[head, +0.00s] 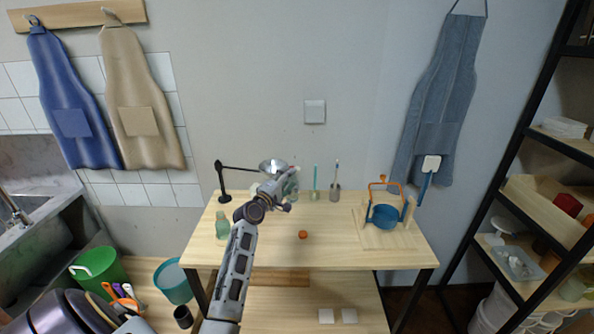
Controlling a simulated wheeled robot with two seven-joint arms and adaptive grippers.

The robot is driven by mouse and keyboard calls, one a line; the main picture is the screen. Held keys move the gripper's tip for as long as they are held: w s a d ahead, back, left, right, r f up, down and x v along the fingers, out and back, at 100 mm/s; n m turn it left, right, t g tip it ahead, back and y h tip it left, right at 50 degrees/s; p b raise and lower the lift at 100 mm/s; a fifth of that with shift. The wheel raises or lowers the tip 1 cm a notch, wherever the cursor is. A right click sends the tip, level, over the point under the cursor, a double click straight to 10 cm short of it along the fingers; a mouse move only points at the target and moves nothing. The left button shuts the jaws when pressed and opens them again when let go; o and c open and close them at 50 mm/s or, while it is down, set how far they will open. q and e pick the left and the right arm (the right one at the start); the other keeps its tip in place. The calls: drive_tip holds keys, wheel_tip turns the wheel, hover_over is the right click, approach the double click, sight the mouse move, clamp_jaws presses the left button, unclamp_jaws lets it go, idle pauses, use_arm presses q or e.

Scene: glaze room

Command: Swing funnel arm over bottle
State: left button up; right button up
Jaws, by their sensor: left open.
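A black stand (224,184) rises at the back left of the wooden table, and its thin arm reaches right to a silver funnel (271,166). A green glass bottle (222,226) stands upright near the table's left edge, in front of the stand and well left of the funnel. My left gripper (290,188) is open, just below and right of the funnel. It partly hides what lies behind it, and I cannot tell whether it touches the funnel. My right gripper is not in view.
A small orange ball (303,234) lies mid-table. Two holders with upright tools stand at the back. A wooden rack with a blue bowl (384,217) occupies the right side. The table's front is mostly clear. A black shelf stands far right; buckets sit at lower left.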

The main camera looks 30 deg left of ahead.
use_arm(q)
drive_tip(key=shift+w+a, duration=0.15)
drive_tip(key=shift+w, duration=1.75)
drive_tip(key=shift+w+a, duration=0.1)
drive_tip(key=shift+w, duration=1.75)
drive_tip(key=shift+c, duration=0.2)
clamp_jaws()
